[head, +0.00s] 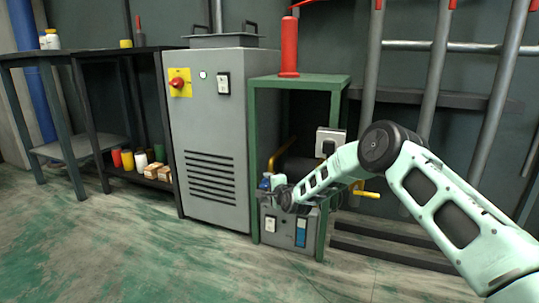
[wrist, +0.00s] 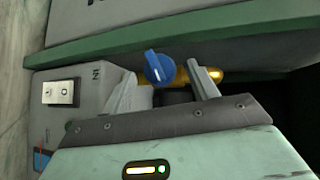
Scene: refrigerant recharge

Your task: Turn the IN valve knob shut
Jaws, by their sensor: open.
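The blue IN valve knob (wrist: 158,67) shows in the wrist view, with a white line across its face. It sits beside the "IN" lettering on the grey recharge unit (wrist: 80,75). My gripper (wrist: 162,70) is open, with one finger on each side of the knob in the picture. I cannot tell whether either finger touches it. In the head view the unit (head: 285,232) stands low in the green frame, and my gripper (head: 277,183) is at its top left. A small blue patch (head: 265,182) shows there, mostly hidden by my gripper.
The green frame (head: 300,80) surrounds the unit, its left post close to my gripper. A yellow pipe (wrist: 235,76) runs behind the knob. A red cylinder (head: 289,48) stands on top of the frame. A grey cabinet (head: 210,125) stands left. The floor in front is clear.

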